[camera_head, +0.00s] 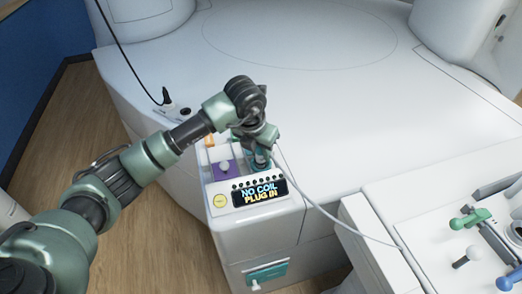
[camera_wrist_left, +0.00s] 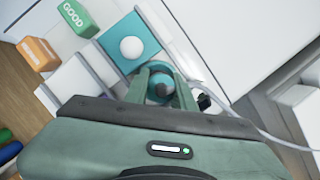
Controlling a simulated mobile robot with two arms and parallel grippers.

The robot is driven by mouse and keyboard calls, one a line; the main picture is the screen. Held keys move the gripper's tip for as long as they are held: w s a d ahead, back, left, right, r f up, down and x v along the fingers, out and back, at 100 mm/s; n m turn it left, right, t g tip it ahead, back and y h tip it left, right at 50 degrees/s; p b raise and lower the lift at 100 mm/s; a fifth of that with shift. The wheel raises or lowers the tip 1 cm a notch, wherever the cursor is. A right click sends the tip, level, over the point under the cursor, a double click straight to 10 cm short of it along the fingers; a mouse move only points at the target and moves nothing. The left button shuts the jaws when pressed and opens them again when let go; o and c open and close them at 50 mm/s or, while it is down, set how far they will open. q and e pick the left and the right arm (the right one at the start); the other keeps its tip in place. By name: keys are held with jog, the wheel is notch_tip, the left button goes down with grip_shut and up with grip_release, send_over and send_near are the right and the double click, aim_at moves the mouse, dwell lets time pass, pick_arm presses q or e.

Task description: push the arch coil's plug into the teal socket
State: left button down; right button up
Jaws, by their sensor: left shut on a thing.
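My left gripper (camera_head: 263,158) is shut on the arch coil's plug over the right part of the small console. In the left wrist view, the gripper (camera_wrist_left: 162,84) has its fingers on either side of the round teal-and-grey plug (camera_wrist_left: 160,90). A pale cable (camera_head: 318,208) runs from the plug to the right. A teal square with a white ball (camera_wrist_left: 131,48) lies just beyond the fingers. I cannot make out the teal socket's opening; the gripper and plug cover that spot, so I cannot tell how deep the plug sits. My right gripper is not in view.
The console display (camera_head: 260,192) reads "NO COIL PLUG IN". A purple square with a white knob (camera_head: 225,167) is left of the gripper. An orange block (camera_wrist_left: 38,54) and a green "GOOD" block (camera_wrist_left: 74,17) stand nearby. A tray with coloured handles (camera_head: 470,218) is at right.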

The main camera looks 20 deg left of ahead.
pick_arm(q)
jog(key=shift+f+b, duration=0.5)
jog(key=shift+f, duration=0.15)
jog(key=c, duration=1.1)
grip_release()
jog(key=b+v, duration=0.1)
jog(key=v, duration=0.6)
jog(key=shift+r, duration=0.4)
jog(key=shift+s, duration=0.15)
